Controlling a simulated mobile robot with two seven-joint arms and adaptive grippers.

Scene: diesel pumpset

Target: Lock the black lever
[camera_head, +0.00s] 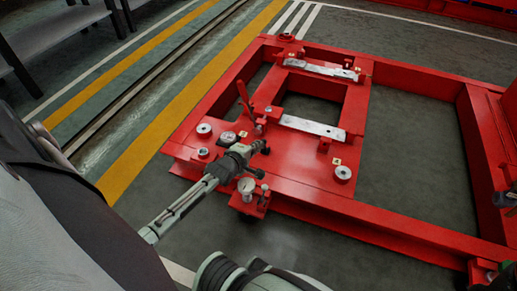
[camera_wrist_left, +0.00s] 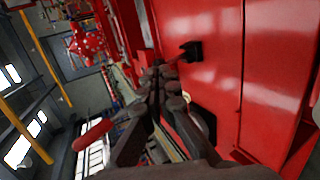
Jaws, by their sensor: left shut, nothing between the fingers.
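My left gripper (camera_head: 258,149) reaches in from the left over the red frame's near-left plate. Its fingers are shut and empty; in the left wrist view the dark fingertips (camera_wrist_left: 160,76) are together. A small black lever-like part (camera_wrist_left: 190,50) stands out from the red surface just beyond the fingertips, with a visible gap between them. I cannot tell if it is locked. In the head view the gripper hides part of the plate there, and I cannot clearly pick out the black part. My right gripper is not clearly seen.
The red frame (camera_head: 390,229) lies on the dark floor. A red upright lever (camera_head: 243,96) stands behind my left gripper. Pale metal plates (camera_head: 313,127) lie on the crossbars. The yellow floor stripe (camera_head: 150,147) is clear.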

